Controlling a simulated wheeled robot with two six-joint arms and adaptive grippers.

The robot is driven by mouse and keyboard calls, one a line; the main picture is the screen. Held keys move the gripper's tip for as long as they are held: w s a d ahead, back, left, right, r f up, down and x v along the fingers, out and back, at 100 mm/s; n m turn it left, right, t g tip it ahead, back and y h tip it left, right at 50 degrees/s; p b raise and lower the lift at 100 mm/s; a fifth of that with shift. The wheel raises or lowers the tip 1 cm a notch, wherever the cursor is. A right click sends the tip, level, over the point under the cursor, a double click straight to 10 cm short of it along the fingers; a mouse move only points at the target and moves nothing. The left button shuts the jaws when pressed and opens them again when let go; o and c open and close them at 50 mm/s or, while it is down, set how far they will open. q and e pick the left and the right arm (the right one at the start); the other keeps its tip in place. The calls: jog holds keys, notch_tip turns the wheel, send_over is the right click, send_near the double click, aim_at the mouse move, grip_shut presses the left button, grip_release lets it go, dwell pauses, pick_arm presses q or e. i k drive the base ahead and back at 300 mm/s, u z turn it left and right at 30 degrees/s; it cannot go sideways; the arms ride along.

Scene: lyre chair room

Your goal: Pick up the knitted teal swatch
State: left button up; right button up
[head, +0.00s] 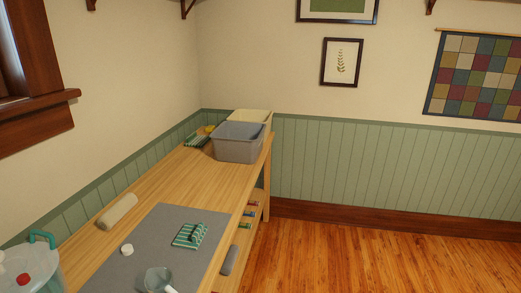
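A small teal-green striped cloth square (188,236) lies flat on the grey mat (150,227) on the wooden table. A darker piece seems to lie on top of it. Another teal and pale striped item (196,139) lies at the far end of the table, beside the grey bin. Both are too small here to tell which one is the knitted teal swatch. Neither of my grippers is in view.
A grey bin (237,147) and a cream bin (265,116) stand at the table's far end. A beige roll (117,211), white disc (127,249), grey scoop (157,279) and clear jug (32,266) are nearer. A shelf below holds small items. Wooden floor (340,262) is clear at right.

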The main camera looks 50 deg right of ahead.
aim_at(190, 232)
jog(key=z, duration=0.05)
jog(key=k, duration=0.6)
jog(key=z, duration=1.1)
jog(key=k, duration=1.15)
jog(key=z, duration=1.1)
jog(key=i, duration=3.3)
jog(key=u, duration=0.5)
jog(key=i, duration=1.05)
jog(key=u, duration=1.55)
jog(key=i, duration=0.9)
jog(key=u, duration=0.9)
jog(key=i, duration=0.25)
jog(key=u, duration=0.25)
